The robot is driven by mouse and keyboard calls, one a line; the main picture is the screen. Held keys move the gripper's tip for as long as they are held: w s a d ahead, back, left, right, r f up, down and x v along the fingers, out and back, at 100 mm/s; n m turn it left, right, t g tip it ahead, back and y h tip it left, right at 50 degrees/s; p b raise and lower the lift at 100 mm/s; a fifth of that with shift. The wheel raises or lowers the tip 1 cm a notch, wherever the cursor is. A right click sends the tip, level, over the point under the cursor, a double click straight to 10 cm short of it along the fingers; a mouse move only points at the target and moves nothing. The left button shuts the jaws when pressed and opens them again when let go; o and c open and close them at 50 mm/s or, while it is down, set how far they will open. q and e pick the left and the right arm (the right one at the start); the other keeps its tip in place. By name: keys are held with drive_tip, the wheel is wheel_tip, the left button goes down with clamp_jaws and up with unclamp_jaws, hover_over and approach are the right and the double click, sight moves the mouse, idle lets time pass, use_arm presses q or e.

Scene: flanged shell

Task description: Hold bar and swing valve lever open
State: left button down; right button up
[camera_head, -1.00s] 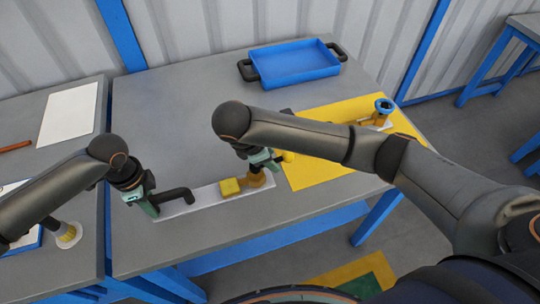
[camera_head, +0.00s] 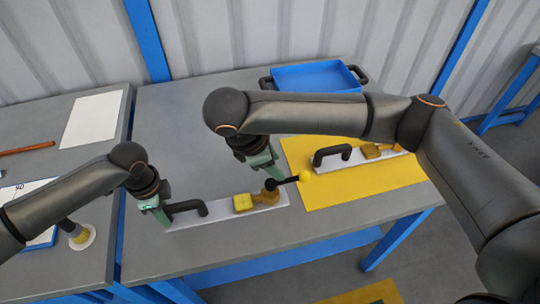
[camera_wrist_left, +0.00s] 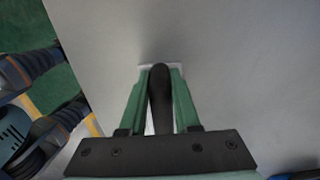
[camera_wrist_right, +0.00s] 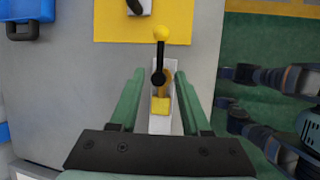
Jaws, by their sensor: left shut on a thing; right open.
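The black bar (camera_head: 188,207) is an arched handle on a white plate (camera_head: 215,212) on the grey table. My left gripper (camera_head: 160,214) is shut on its left end; the left wrist view shows the bar (camera_wrist_left: 159,95) between the fingers. The brass valve (camera_head: 265,197) stands at the plate's right end, beside a yellow block. Its black lever with a yellow knob (camera_head: 304,176) points right, roughly along the plate. My right gripper (camera_head: 262,168) is open and empty above the valve. In the right wrist view the lever (camera_wrist_right: 159,58) lies ahead of the fingers, apparently untouched.
A second plate with a black handle (camera_head: 331,153) and brass valve lies on a yellow mat (camera_head: 360,188) to the right. A blue tray (camera_head: 315,78) stands behind, partly hidden by my right arm. A side table with a white sheet (camera_head: 92,120) is at left.

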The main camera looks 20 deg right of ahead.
drive_tip(key=shift+v, duration=1.55)
use_arm(q)
drive_tip(key=c, duration=0.6)
unclamp_jaws()
drive_tip(key=shift+o, duration=0.2)
drive_tip(key=shift+r, duration=0.1)
